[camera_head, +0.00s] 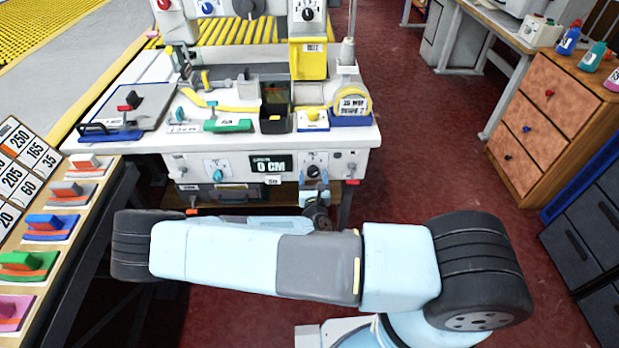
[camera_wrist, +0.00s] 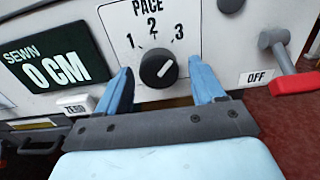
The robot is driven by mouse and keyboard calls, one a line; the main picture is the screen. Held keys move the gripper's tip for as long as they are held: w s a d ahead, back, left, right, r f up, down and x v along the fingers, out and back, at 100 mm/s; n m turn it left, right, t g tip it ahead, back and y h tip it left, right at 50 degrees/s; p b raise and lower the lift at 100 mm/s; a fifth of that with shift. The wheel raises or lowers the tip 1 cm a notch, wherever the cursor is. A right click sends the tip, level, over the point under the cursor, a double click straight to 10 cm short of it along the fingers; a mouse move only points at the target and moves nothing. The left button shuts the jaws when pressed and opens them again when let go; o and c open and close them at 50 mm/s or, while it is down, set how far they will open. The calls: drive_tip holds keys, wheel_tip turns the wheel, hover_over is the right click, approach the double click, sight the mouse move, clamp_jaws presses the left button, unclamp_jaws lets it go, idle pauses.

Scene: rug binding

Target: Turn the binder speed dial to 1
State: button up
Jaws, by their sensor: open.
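A black round dial (camera_wrist: 158,69) labelled PACE, with marks 1, 2 and 3, is on the machine's white front panel. Its white pointer line slants to the upper right, toward the 3 side. In the head view the dial (camera_head: 314,172) is small, just above my gripper (camera_head: 315,192). In the wrist view my gripper (camera_wrist: 163,83) is open, with one blue finger to the left of the dial and one to the right. Gaps show on both sides, so the fingers appear apart from the knob.
Left of the dial are a SEWN 0 CM display (camera_wrist: 56,64) and a small white button (camera_wrist: 76,104). A red-handled lever (camera_wrist: 290,75) by an OFF label stands to the right. A wooden drawer cabinet (camera_head: 555,120) is farther right, with red floor between.

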drive_tip(key=c, duration=1.1)
drive_tip(key=shift+o, duration=0.9)
drive_tip(key=shift+a, duration=0.3)
drive_tip(key=shift+d, duration=0.1)
drive_tip(key=shift+c, duration=0.7)
drive_tip(key=shift+d+n, duration=0.15)
drive_tip(key=shift+n, duration=1.95)
drive_tip(key=n, duration=0.4)
drive_tip(key=shift+n, duration=0.3)
drive_tip(key=n, duration=0.4)
drive_tip(key=shift+r, duration=0.1)
drive_tip(key=n, duration=0.5)
drive_tip(key=shift+d, duration=0.1)
